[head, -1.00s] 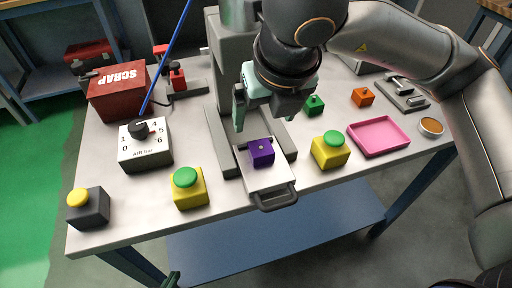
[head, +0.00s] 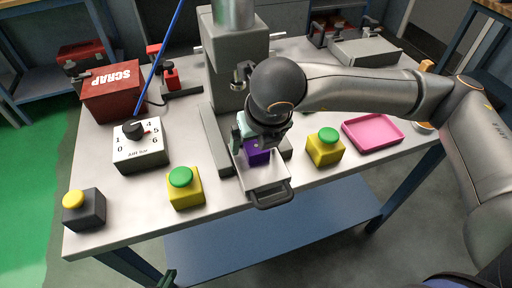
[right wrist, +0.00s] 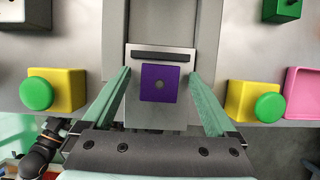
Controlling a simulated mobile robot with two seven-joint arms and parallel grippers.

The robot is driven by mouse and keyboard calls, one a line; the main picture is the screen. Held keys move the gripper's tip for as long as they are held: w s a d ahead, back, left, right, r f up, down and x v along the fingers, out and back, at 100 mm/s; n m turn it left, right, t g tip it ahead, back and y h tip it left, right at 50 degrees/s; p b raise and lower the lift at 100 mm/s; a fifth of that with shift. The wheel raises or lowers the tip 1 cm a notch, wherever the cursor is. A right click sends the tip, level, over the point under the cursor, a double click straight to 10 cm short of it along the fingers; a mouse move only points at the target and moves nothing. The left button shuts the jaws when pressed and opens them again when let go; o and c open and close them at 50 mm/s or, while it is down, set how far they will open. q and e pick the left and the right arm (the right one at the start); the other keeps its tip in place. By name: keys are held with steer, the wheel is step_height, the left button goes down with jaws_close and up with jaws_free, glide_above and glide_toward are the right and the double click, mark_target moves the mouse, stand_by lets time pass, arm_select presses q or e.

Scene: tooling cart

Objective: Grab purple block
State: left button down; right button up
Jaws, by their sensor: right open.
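The purple block (head: 257,157) sits on the light sliding plate (head: 262,178) with a dark handle, at the base of the grey press.
Yellow boxes with green buttons stand left (head: 186,188) and right (head: 325,147) of the plate. A pink tray (head: 372,132) is further right. The air dial box (head: 140,146), red scrap bin (head: 113,92) and grey box with yellow button (head: 84,209) are on the left.

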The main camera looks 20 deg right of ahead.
steer(key=shift+c, duration=0.3)
steer(key=shift+r, duration=0.1)
jaws_close()
